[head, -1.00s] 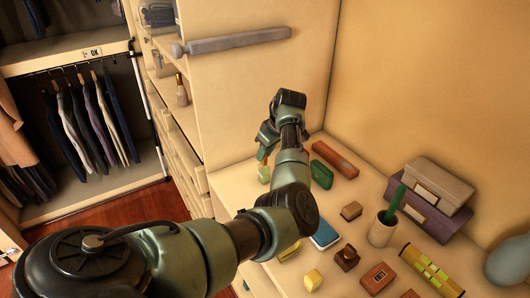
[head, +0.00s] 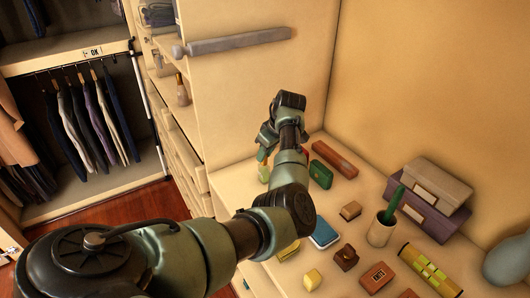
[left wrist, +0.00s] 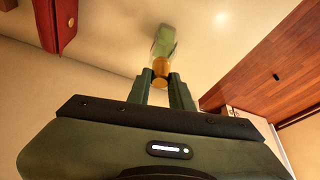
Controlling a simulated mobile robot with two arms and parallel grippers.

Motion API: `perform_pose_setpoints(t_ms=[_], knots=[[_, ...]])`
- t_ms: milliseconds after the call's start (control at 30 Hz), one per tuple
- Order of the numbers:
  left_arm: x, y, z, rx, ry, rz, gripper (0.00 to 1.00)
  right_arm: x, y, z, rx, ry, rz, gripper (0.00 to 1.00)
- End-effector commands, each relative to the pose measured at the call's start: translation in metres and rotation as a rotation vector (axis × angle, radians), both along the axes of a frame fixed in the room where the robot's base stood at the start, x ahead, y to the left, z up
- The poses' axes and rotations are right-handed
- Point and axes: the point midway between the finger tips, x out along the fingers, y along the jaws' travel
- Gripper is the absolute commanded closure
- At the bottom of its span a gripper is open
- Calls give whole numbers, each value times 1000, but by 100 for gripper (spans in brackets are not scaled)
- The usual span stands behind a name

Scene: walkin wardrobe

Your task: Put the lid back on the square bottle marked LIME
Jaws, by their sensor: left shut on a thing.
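A pale green bottle (head: 264,175) stands near the left end of the countertop (head: 238,190). It also shows in the left wrist view (left wrist: 164,40), just beyond my fingertips; no marking on it can be read. My left gripper (head: 266,150) reaches down from above over the bottle. In the left wrist view my left gripper (left wrist: 160,76) is shut on a round gold-amber lid (left wrist: 160,67). The lid is in line with the bottle's top; I cannot tell whether it touches or is seated. My right gripper is not in view.
A green case (head: 321,174) and a long red-brown box (head: 335,157) lie right of the bottle. A blue box (head: 324,235), several small boxes and a cup (head: 381,232) stand nearer. A red case (left wrist: 58,22) shows in the left wrist view.

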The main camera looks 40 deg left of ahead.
Motion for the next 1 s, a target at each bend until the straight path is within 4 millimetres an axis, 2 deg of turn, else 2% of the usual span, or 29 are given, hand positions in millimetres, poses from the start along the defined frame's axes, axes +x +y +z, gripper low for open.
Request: perform_pose_setpoints(t_ms=[1000], knots=[[0, 0, -1, 1, 0, 0, 100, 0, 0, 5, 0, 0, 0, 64]])
